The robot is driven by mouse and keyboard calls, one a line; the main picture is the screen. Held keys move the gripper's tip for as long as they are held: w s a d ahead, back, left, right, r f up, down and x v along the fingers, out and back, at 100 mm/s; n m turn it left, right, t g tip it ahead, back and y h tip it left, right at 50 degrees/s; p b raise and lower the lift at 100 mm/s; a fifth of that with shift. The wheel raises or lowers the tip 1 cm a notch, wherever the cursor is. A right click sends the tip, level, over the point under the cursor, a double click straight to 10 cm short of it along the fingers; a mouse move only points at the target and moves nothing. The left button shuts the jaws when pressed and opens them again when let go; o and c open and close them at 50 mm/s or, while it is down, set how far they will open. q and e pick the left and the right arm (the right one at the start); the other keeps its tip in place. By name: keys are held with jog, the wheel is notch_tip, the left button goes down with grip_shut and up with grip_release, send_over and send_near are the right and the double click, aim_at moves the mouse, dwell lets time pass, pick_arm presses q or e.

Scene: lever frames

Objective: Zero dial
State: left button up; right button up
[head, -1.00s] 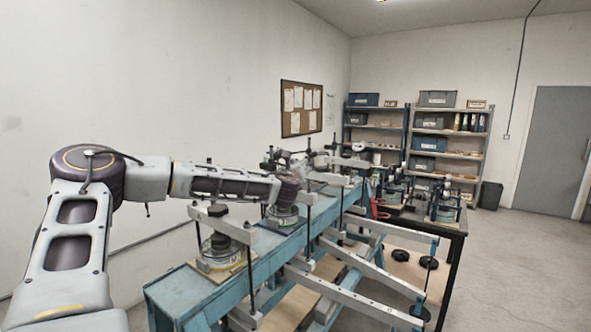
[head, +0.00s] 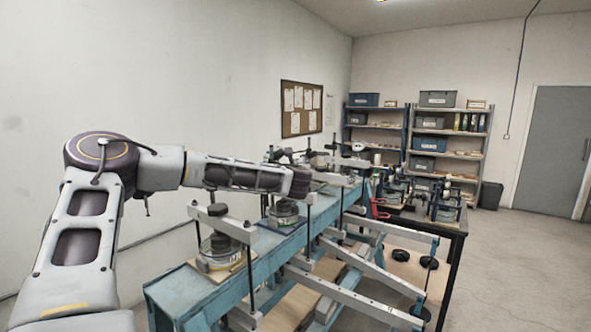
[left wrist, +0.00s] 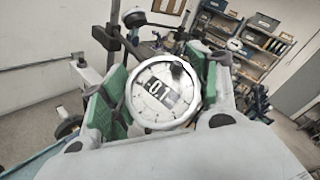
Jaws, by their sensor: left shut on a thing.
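A round white dial (left wrist: 163,95) with a silver rim and a dark number window shows in the left wrist view. The window seems to read 0.1, perhaps with a sign before it. My left gripper (left wrist: 160,78) has green pads on both sides of the dial, shut on it. In the head view my left arm reaches in from the left, and the gripper (head: 312,178) is small and partly hidden among the frames. The dial cannot be made out there. My right gripper is not in view.
Blue lever frames (head: 180,292) run along the wall with pale beams and round stacked units (head: 220,250). A black-legged table (head: 453,240) stands to their right. Shelves (head: 447,150) stand at the back. The floor at right is clear.

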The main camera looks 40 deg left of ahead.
pick_arm(q)
jog(key=shift+r+n+g+y, duration=0.1)
jog(key=shift+n+g+y, duration=0.2)
jog(key=shift+n+g, duration=0.75)
jog(key=shift+n, duration=0.25)
jog(key=o, duration=1.1)
jog(key=shift+c, duration=0.2)
jog(key=shift+s, duration=0.1)
jog(key=v, duration=1.1)
jog(key=shift+s+d, duration=0.3)
jog(key=shift+d, duration=0.05)
